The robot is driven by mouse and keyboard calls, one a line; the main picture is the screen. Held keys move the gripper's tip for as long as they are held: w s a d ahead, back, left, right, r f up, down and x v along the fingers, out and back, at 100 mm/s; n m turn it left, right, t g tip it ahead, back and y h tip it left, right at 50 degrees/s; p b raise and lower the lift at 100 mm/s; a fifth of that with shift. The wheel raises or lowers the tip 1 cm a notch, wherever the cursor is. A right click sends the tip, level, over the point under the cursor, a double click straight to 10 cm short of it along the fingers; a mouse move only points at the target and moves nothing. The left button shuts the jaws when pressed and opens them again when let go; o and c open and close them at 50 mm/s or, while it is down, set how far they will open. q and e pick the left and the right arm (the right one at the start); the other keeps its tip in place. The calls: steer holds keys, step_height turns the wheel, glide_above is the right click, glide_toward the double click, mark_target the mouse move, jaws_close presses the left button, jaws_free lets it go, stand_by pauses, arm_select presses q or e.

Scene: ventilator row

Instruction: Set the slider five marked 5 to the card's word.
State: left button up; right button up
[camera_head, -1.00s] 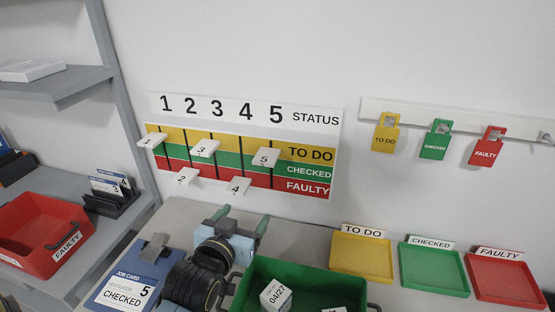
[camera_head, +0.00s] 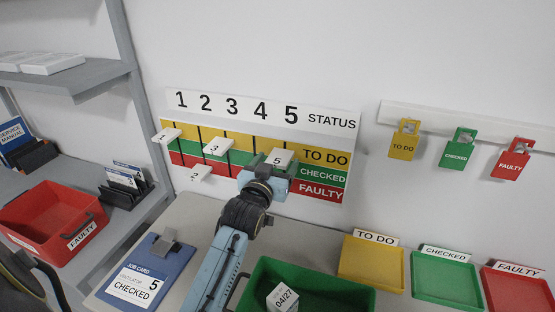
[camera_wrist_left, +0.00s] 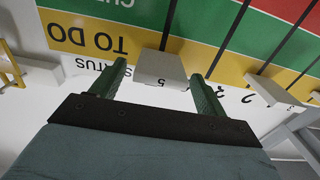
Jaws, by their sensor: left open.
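The status board (camera_head: 325,174) hangs on the wall with yellow TO DO, green CHECKED and red FAULTY bands. Slider five (camera_head: 280,157), a white block marked 5, is at the yellow band; it also shows in the left wrist view (camera_wrist_left: 160,68), where the board appears upside down. The job card (camera_head: 140,284) on a blue clipboard reads 5 CHECKED. My left gripper (camera_head: 270,165) is open at slider five. In the left wrist view its green fingers (camera_wrist_left: 160,85) stand either side of the block, with gaps. My right gripper is out of view.
Sliders 1 (camera_head: 163,136), 3 (camera_head: 218,145) and 2 (camera_head: 200,173) sit to the left; slider 4 is hidden in the head view. A green crate (camera_head: 330,290) and coloured trays (camera_head: 372,262) stand below. Tags (camera_head: 460,150) hang at right.

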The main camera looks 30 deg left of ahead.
arm_select(q)
steer(key=shift+w+a, duration=0.2)
steer(key=shift+w, duration=0.5)
steer(key=c, duration=1.4)
step_height(320, 180, down, 6)
steer(key=b, duration=0.2)
steer(key=shift+b, duration=0.3)
steer(key=o, duration=1.4)
